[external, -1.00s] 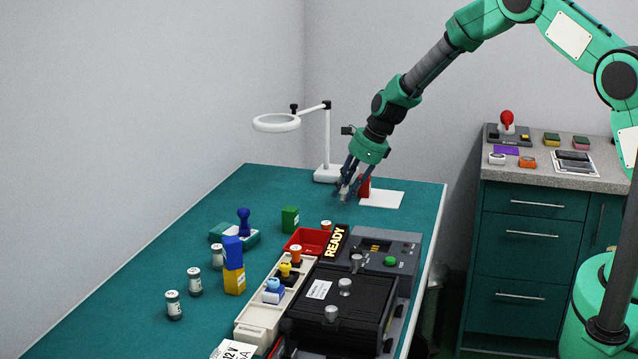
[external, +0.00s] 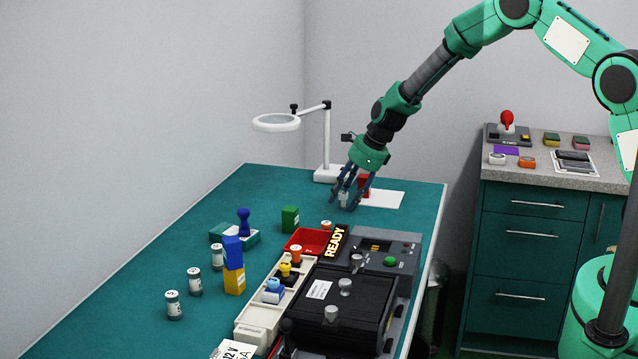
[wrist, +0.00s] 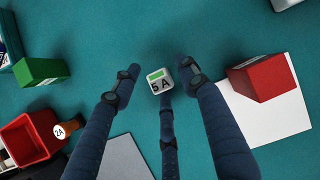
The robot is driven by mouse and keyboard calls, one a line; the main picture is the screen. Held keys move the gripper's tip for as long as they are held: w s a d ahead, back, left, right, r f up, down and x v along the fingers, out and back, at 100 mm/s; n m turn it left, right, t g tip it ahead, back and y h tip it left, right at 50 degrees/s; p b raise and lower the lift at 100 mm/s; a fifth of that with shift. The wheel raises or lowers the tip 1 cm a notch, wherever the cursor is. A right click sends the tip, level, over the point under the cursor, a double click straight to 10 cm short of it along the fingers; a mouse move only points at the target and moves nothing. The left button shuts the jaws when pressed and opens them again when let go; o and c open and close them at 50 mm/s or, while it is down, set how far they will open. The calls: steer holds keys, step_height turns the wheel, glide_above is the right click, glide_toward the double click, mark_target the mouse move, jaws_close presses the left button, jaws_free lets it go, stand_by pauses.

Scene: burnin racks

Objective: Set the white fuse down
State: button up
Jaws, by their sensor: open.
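The white fuse (wrist: 160,80), marked "5 A" with a green bar, stands on the teal mat between my fingertips. In the external view the white fuse (external: 343,198) is partly covered by the fingers. My gripper (external: 348,204) is open around it, low over the far part of the table. In the wrist view my gripper (wrist: 160,76) has its fingers spread, with gaps to the fuse at left and right. The third finger comes up from below, close to the fuse; I cannot tell whether it touches.
A red block (wrist: 262,78) stands on a white sheet (wrist: 280,126) just right of my fingers. A green block (wrist: 40,71) and a red tray (wrist: 27,138) are to the left. The magnifier lamp (external: 327,172) stands close behind my gripper.

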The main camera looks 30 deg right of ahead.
steer(key=shift+r, duration=0.15)
steer(key=p+v, duration=0.3)
steer(key=v, duration=0.9)
steer(key=shift+r, duration=0.1)
stand_by(0.6)
steer(key=s+d+r+n+t+h, duration=0.1)
steer(key=s+d+r+n, duration=0.5)
steer(key=s+r, duration=0.5)
steer(key=s+d+r+n, duration=0.65)
steer(key=s+r, duration=0.35)
steer(key=r, duration=0.3)
steer(key=s+d+r+n+h, duration=0.1)
steer(key=s+d+n, duration=0.2)
steer(key=s, duration=0.6)
steer(key=s+d+r+n, duration=0.1)
steer(key=s+d+n, duration=0.3)
steer(key=s, duration=0.5)
steer(key=s+d+r+n+h, duration=0.1)
steer(key=s+d+n, duration=0.3)
steer(key=s, duration=0.5)
steer(key=shift+n+t+h, duration=0.3)
steer(key=shift+n+t, duration=0.05)
steer(key=shift+t, duration=0.05)
steer(key=shift+r, duration=0.1)
